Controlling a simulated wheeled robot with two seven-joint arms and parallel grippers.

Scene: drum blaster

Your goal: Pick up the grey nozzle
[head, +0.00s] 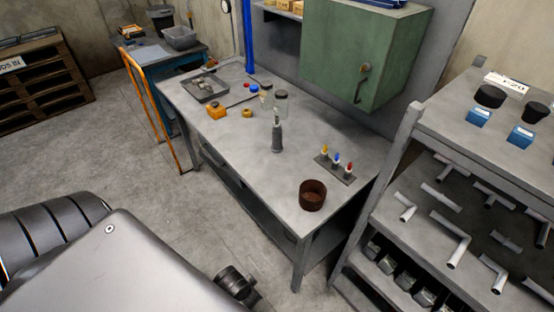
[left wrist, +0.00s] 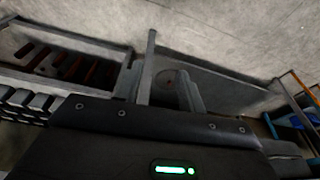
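A grey, bottle-shaped piece with a narrow top (head: 277,135) stands upright near the middle of the workbench (head: 235,150) in the head view; it looks like the grey nozzle. No gripper is near it. My left gripper's dark body (left wrist: 160,145) with a green light fills the bottom of the left wrist view. Grey upright shapes rise above it there, and I cannot tell which are its fingers or whether they are open. My right gripper is not in view.
On the bench are a brown round cup (head: 312,195), a small rack with coloured tips (head: 335,168), clear jars (head: 281,103), orange pieces (head: 217,111) and a grey tray (head: 205,87). A green cabinet (head: 345,55) hangs above. A shelf rack (head: 405,125) stands right.

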